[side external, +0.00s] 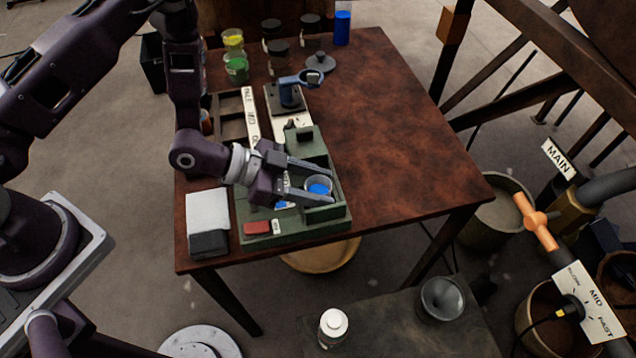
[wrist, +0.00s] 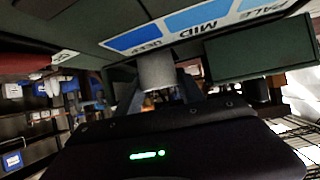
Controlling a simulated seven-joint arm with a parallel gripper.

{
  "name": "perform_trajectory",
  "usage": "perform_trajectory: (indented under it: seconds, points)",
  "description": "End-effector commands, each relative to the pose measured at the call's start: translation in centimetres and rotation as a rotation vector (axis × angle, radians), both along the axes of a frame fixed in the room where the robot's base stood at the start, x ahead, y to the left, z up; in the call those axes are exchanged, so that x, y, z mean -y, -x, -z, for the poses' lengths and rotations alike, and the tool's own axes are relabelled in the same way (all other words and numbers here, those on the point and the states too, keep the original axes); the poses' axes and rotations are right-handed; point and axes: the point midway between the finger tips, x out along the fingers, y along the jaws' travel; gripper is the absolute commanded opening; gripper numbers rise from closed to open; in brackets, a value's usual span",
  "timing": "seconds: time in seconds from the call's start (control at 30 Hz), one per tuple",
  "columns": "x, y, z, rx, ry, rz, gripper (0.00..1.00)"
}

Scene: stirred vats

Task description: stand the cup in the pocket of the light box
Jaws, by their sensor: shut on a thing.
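The cup (side external: 319,184) is clear with blue liquid in it, and looks upright. My gripper (side external: 322,190) is shut on it, one finger on each side. The green light box (side external: 290,228) lies under and around my gripper, and the cup is over its right part, by a raised block. Its pocket is hidden, and I cannot tell whether the cup touches the box. In the wrist view the cup (wrist: 157,72) is a pale grey shape between the fingers, beside a strip of blue patches (wrist: 195,22) marked PALE, MID and DEEP.
A red button (side external: 257,227) is on the box's front edge. A white and dark block (side external: 208,222) lies left of it. A stand with a blue ring (side external: 292,92), a compartment tray (side external: 230,118) and several jars (side external: 278,52) are behind. The table's right side (side external: 400,150) is clear.

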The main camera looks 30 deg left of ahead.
Motion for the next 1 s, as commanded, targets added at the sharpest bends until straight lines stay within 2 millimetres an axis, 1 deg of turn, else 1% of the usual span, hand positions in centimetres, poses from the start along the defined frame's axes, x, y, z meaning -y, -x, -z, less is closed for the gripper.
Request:
perform_trajectory:
  seconds: [0.13, 0.17, 0.2, 0.47, 0.57, 0.67, 1.0]
  points:
    - [0.0, 0.0, 0.2, 0.0, 0.0, 0.0, 0.04]
    - [0.0, 0.0, 0.3, 0.0, 0.0, 0.0, 0.47]
    - [0.0, 0.0, 0.3, 0.0, 0.0, 0.0, 0.54]
    - [0.0, 0.0, 0.2, 0.0, 0.0, 0.0, 0.54]
    - [0.0, 0.0, -0.1, 0.0, 0.0, 0.0, 0.54]
    - [-1.1, 0.7, -0.7, -0.001, 0.0, 0.0, 0.54]
    - [-6.9, 4.5, -4.5, -0.001, 0.0, -0.006, 0.54]
